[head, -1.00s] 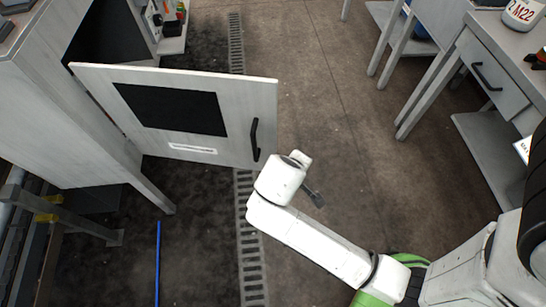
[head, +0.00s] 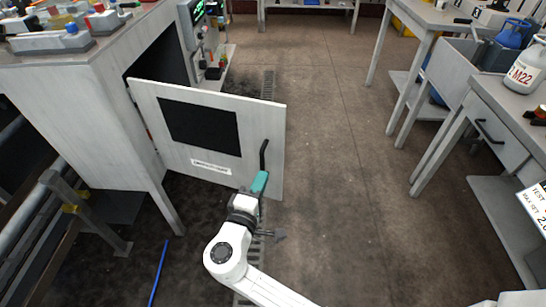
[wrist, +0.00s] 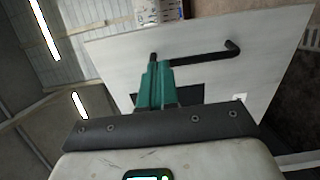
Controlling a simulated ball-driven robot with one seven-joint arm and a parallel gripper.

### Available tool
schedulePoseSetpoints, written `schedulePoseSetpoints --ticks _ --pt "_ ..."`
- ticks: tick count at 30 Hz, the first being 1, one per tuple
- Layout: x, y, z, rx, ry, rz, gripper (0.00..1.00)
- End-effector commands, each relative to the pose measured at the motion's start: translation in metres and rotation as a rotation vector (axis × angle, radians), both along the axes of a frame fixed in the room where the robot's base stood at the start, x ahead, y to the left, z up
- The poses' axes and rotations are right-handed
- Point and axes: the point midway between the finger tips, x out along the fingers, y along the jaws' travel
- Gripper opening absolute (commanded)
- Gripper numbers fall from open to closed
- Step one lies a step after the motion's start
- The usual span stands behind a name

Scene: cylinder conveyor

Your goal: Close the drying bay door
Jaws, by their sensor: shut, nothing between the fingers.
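The drying bay door (head: 262,130) is a light panel with a black window and a white label. It stands open, swung out from the cabinet opening at the left in the head view. Its black bar handle (head: 263,155) is near the free edge. My gripper (head: 260,182), with teal fingers, is shut and empty, with its tips at the lower end of the handle. In the wrist view the door (wrist: 215,60) faces me, and the handle (wrist: 205,55) runs from behind the fingertips (wrist: 155,65) to the right. I cannot tell whether the fingers touch the door or handle.
The cabinet (head: 110,100) stands at left with small devices on top. A pipe rail (head: 45,195) and a blue strip (head: 158,272) lie below it. Workbenches (head: 500,120) line the right side, one holding a white M22 bottle (head: 524,75). The middle floor is clear.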

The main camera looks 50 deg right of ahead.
Motion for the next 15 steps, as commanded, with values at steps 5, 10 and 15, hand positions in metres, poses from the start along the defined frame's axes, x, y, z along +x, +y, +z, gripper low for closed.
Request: schedulePoseSetpoints --ticks 5,10,15 --pt "0.013 -0.035 0.0 0.0 -0.001 -0.005 0.0" --pt "0.024 -0.063 0.0 0.001 -0.001 -0.005 0.0" --pt "0.032 -0.081 -0.001 0.002 0.001 -0.002 0.0"
